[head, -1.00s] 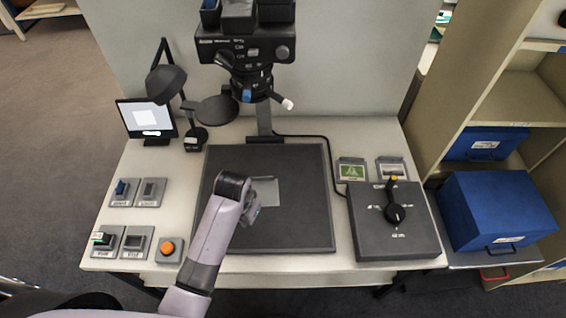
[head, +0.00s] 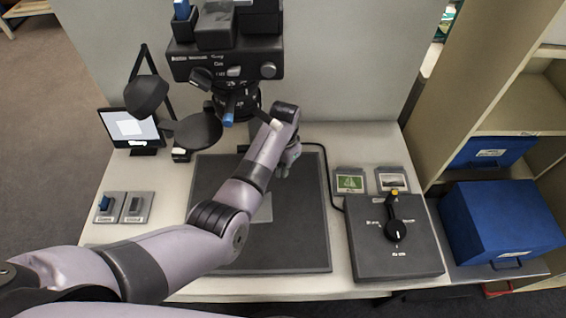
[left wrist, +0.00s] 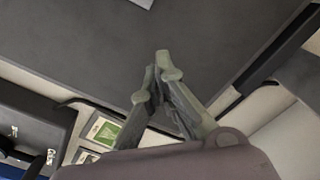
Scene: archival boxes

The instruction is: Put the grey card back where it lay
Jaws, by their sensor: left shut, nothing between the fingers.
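The grey card (head: 263,209) lies flat on the dark baseboard (head: 308,235) under the camera stand, near the middle of the board. My left arm covers its left part in the head view. A pale corner at the top of the left wrist view (left wrist: 143,2) looks like the same card. My left gripper (head: 284,171) is over the back right part of the board, behind the card and apart from it. In the left wrist view its fingertips (left wrist: 163,70) are together and hold nothing. My right gripper is not in view.
The copy camera (head: 225,65) on its column stands close to my left arm. A grey box with a black lever (head: 370,262) and two picture cards, one green (head: 350,183), are at the right. A monitor (head: 130,127) and lamp stand at the left.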

